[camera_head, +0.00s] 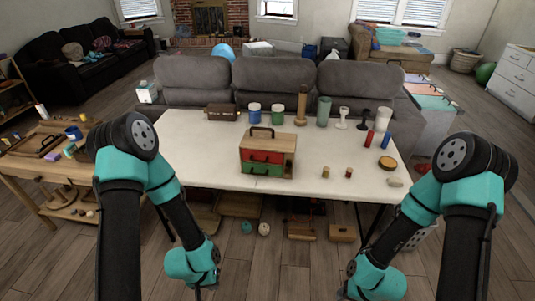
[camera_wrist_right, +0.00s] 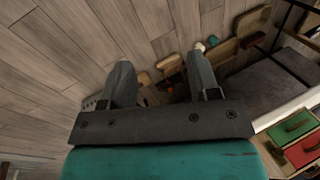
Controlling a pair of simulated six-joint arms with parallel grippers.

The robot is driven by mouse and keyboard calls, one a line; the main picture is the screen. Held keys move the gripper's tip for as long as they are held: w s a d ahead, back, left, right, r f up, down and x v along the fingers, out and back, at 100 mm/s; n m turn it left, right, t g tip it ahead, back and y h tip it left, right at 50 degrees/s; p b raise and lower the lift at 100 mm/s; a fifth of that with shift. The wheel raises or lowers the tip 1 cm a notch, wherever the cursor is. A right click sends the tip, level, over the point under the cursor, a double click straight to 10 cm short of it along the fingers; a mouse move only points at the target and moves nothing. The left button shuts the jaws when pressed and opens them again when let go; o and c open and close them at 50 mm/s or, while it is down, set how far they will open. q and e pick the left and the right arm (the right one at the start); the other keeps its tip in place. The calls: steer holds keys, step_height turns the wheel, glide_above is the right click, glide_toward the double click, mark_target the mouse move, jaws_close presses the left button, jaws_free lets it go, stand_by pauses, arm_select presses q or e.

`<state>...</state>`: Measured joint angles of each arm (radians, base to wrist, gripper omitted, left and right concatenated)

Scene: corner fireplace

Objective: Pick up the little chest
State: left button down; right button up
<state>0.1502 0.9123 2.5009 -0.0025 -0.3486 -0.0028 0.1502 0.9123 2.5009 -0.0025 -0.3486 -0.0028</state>
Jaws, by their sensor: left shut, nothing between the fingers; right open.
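The little chest (camera_head: 267,152) is a light wooden box with a red drawer, a green drawer and a dark handle on top. It stands upright near the front edge of the white table (camera_head: 210,150). It also shows at the lower right edge of the right wrist view (camera_wrist_right: 300,143), partly cut off. My left gripper (camera_head: 198,292) hangs low in front of the table, left of the chest; it is shut and empty. My right gripper (camera_wrist_right: 162,80) is open and empty, pointing towards the floor; in the head view it is mostly hidden by its arm.
Behind the chest stand a brown case (camera_head: 222,112), blue and green jars (camera_head: 254,113), a wooden pepper mill (camera_head: 301,105) and a green tumbler (camera_head: 323,111). Wooden boards (camera_head: 240,205) lie beneath the table. A side table (camera_head: 40,165) stands left.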

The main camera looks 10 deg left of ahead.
steer(key=c, duration=0.5)
steer(key=w+a+r+n+t, duration=0.1)
steer(key=w+a+r+n, duration=0.25)
steer(key=w, duration=0.55)
steer(key=w+a+r+n, duration=0.3)
steer(key=w+a+n, duration=0.2)
steer(key=w, duration=0.5)
steer(key=w+a+r+n+t, duration=0.1)
steer(key=w+a+r+n, duration=0.35)
steer(key=w, duration=0.45)
steer(key=w+a+r+n+t, duration=0.2)
steer(key=w+a+r, duration=0.2)
steer(key=r, duration=0.3)
steer(key=w+a+r+n+t, duration=0.3)
steer(key=w+a+r, duration=0.2)
steer(key=r, duration=0.3)
steer(key=w+a+r+n+t, duration=0.3)
steer(key=w+a+r, duration=0.2)
steer(key=w+r, duration=0.1)
steer(key=shift+a+r, duration=0.2)
steer(key=shift+r, duration=0.45)
steer(key=shift+w+f, duration=0.1)
